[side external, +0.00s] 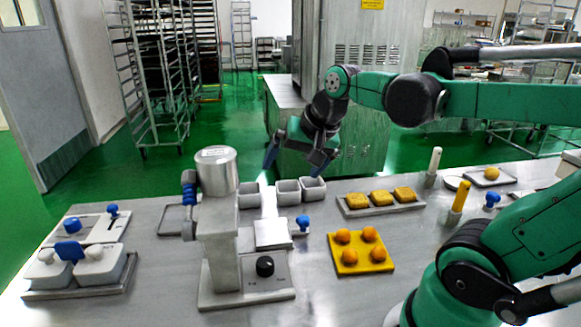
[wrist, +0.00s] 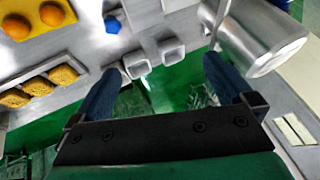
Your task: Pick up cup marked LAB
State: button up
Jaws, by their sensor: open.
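Three small grey square cups stand in a row behind the machine in the side view: a left cup (side external: 249,196), a middle cup (side external: 288,193) and a right cup (side external: 313,190). In the wrist view two cups show between the fingertips, one cup (wrist: 137,64) and another cup (wrist: 172,50). No LAB marking can be read on any of them. My gripper (side external: 294,166) is open and empty, above and behind the row. Its two blue fingers (wrist: 162,68) are wide apart in the wrist view, and neither visibly holds a cup.
The metal machine (side external: 222,225) with its cylinder head stands left of the cups. A tray of yellow square pieces (side external: 352,211) and a yellow plate with orange balls (side external: 338,265) lie to the right. A blue-knobbed piece (side external: 302,224) stands in front of the cups.

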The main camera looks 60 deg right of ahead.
jog(key=s+a+f+n+t+y, duration=0.1)
jog(key=s+a+f+n, duration=0.1)
jog(key=a+f+n, duration=0.2)
jog(key=a+n, duration=0.3)
jog(key=n, duration=0.2)
jog(key=shift+a, duration=0.15)
jog(key=shift+r, duration=0.1)
jog(key=m+g+y, duration=0.1)
jog(key=m+g, duration=0.5)
jog(key=m, duration=2)
send_over(312, 182)
jog(key=s+a, duration=0.2)
notch_tip(312, 182, down, 7)
jog(key=shift+r, duration=0.1)
jog(key=shift+d+f, duration=0.15)
jog(key=shift+f, duration=0.2)
jog(key=shift+w+a+f, duration=0.15)
jog(key=shift+a+f, duration=0.05)
jog(key=shift+f, duration=1.05)
jog(key=shift+w+a+f, duration=0.1)
jog(key=shift+a+f, duration=0.05)
jog(key=shift+f, duration=1.1)
